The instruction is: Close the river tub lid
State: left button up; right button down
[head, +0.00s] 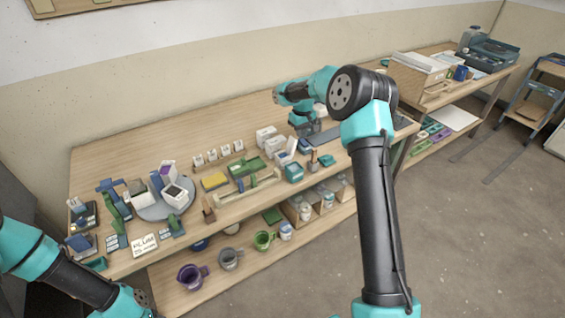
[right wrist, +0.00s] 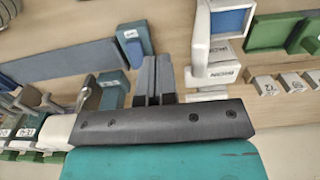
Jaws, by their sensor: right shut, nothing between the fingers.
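I cannot tell for sure which container is the river tub; no label reads clearly as its name. A white piece with a blue face (right wrist: 229,20) stands beside my right gripper in the right wrist view, with small lettering on a white block below it. It may be a raised lid. My right gripper (right wrist: 155,62) is shut and empty, its two grey fingers together over the wooden bench, apart from the white piece. In the head view, the right gripper (head: 307,128) is low over the far part of the bench. My left arm shows at the lower left; its fingers are hidden.
The bench (head: 110,158) is crowded. A round grey turntable (head: 150,212) holds white boxes at the left. A purple mug (head: 190,276) is on the lower shelf. The back left of the bench is clear.

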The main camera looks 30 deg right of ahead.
jog(key=shift+f, duration=0.15)
jog(key=shift+f, duration=0.5)
jog(key=shift+a, duration=0.45)
